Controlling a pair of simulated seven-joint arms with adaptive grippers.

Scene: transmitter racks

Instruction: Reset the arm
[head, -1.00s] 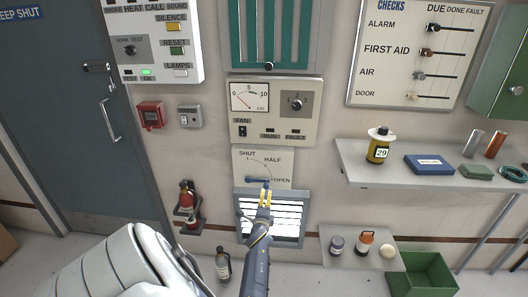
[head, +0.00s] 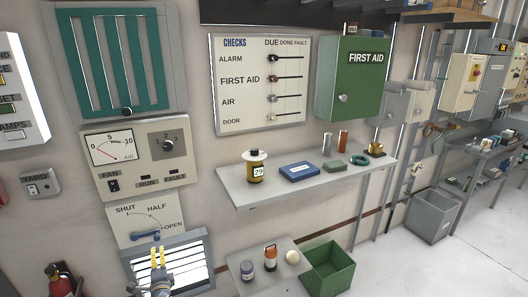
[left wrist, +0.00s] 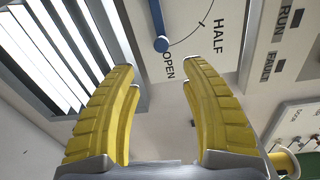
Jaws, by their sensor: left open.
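My left gripper (head: 158,256) is low at the left of the head view, in front of the louvred vent. Its yellow fingers are spread with nothing between them, as the left wrist view (left wrist: 158,75) also shows. The vent lever with its blue knob (head: 157,236) is just beyond the fingertips, near the OPEN mark. In the left wrist view the knob (left wrist: 161,44) is beyond the gap between the fingers, apart from them. My right gripper is in neither view.
The louvred vent (head: 196,250) is behind the gripper. The wall shelf (head: 325,181) carries a yellow reel, a blue box and small items. Below are a low shelf (head: 283,276) and a green bin (head: 333,268).

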